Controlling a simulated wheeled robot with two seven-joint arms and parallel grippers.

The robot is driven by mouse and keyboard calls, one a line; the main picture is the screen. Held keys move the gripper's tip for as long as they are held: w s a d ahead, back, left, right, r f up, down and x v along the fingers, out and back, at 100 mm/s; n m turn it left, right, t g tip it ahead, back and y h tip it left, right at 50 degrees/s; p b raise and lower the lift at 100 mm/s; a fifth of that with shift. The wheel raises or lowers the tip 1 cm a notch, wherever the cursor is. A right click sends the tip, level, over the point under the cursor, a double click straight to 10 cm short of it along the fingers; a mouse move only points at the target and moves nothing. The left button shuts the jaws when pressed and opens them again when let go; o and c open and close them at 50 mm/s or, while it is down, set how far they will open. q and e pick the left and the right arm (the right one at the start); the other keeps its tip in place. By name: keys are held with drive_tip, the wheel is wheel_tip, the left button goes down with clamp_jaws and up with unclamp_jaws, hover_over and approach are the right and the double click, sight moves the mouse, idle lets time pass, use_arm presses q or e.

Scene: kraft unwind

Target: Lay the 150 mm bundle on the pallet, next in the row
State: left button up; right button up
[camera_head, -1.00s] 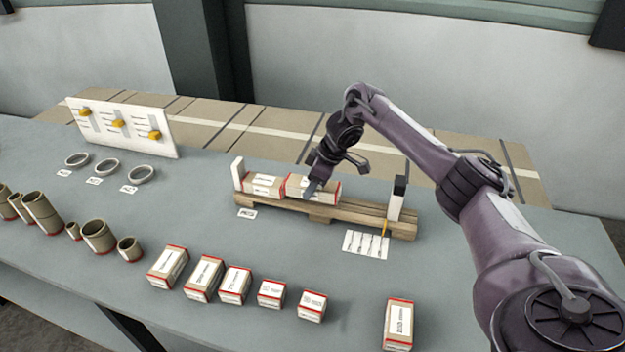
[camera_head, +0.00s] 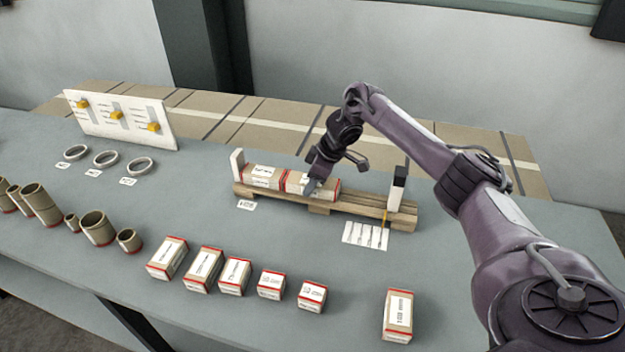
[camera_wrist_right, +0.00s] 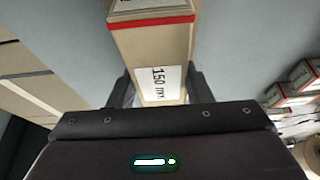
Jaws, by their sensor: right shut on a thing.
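The 150 mm bundle (camera_head: 328,187) is a kraft box with red edges. In the right wrist view its label reading 150 mm (camera_wrist_right: 163,84) faces me. My right gripper (camera_head: 314,186) is shut on it, over the wooden pallet (camera_head: 370,212). The bundle lies lengthwise in the row, just right of another bundle (camera_head: 262,175), and seems to be at the pallet's deck; its underside contact is not clear. The two look end to end or nearly so. My left gripper is not in view.
A white end stop (camera_head: 237,162) stands at the pallet's left end, a black-and-white post (camera_head: 397,188) near its right end. Bare deck lies between bundle and post. Several boxes (camera_head: 203,269) stand in front, cardboard tubes (camera_head: 97,228) at left, a slider board (camera_head: 120,118) behind.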

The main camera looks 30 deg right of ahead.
drive_tip(key=o, duration=1.4)
drive_tip(key=shift+d+r, duration=0.1)
drive_tip(key=shift+r, duration=0.2)
drive_tip(key=p+v, duration=0.1)
drive_tip(key=v, duration=0.6)
drive_tip(key=shift+s+r, duration=0.1)
drive_tip(key=shift+s, duration=0.05)
